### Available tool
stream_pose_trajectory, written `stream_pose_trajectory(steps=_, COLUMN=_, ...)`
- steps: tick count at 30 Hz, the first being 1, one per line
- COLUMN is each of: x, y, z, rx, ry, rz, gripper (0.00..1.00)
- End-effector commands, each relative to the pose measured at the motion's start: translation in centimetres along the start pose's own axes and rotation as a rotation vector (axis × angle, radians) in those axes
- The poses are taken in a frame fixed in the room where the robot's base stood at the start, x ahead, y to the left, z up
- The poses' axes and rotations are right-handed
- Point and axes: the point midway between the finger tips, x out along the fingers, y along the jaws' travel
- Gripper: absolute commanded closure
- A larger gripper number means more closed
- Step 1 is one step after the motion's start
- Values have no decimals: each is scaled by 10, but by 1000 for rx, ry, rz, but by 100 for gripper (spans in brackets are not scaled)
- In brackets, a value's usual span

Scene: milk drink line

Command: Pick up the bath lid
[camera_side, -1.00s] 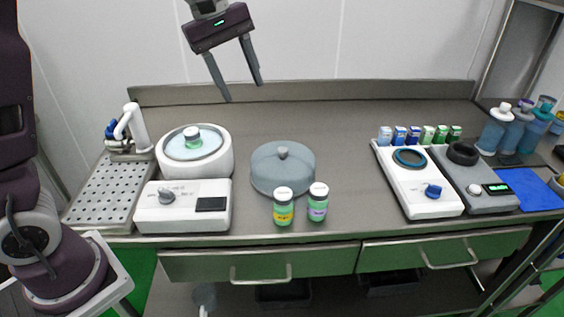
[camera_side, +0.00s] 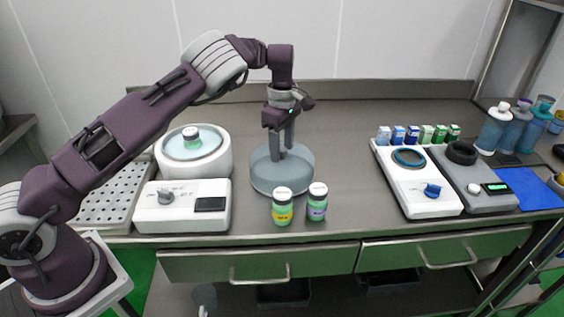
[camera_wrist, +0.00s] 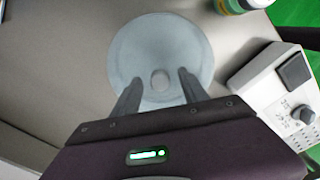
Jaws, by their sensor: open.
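The bath lid (camera_side: 283,180) is a round grey-blue cover with a small knob on top, sitting on the counter in the middle of the side view. In the wrist view the lid (camera_wrist: 160,50) lies straight ahead, with its knob (camera_wrist: 160,80) between my fingers. My gripper (camera_side: 282,151) points down over the lid's top, its fingertips at about knob height. In the wrist view my gripper (camera_wrist: 157,80) is open, one finger on each side of the knob, with gaps showing. The knob is hidden behind the fingers in the side view.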

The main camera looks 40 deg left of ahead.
Motion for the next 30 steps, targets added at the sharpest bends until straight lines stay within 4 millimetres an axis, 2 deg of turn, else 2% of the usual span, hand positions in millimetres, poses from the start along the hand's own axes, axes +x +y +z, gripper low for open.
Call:
stream_pose_trajectory(steps=3, x=0, y=0, z=0, rx=1, ry=0, rz=0, gripper=49)
stream_pose_trajectory(steps=4, x=0, y=0, z=0, rx=1, ry=0, rz=0, gripper=52)
stream_pose_trajectory(steps=9, x=-1, y=0, z=0, rx=1, ry=0, rz=0, gripper=86)
stream_pose_trajectory(steps=11, x=-1, y=0, z=0, rx=1, ry=0, rz=0, gripper=98)
stream_pose_trajectory(steps=12, x=-1, y=0, z=0, rx=1, ry=0, rz=0, gripper=100)
stream_pose_trajectory(steps=23, x=-3, y=0, z=0, rx=2, ry=-1, rz=1, gripper=100)
stream_pose_trajectory(steps=26, x=-20, y=1, z=1, rx=4, ry=-3, rz=5, gripper=100)
stream_pose_trajectory(steps=30, x=-57, y=1, z=0, rx=2, ry=-3, rz=5, gripper=100)
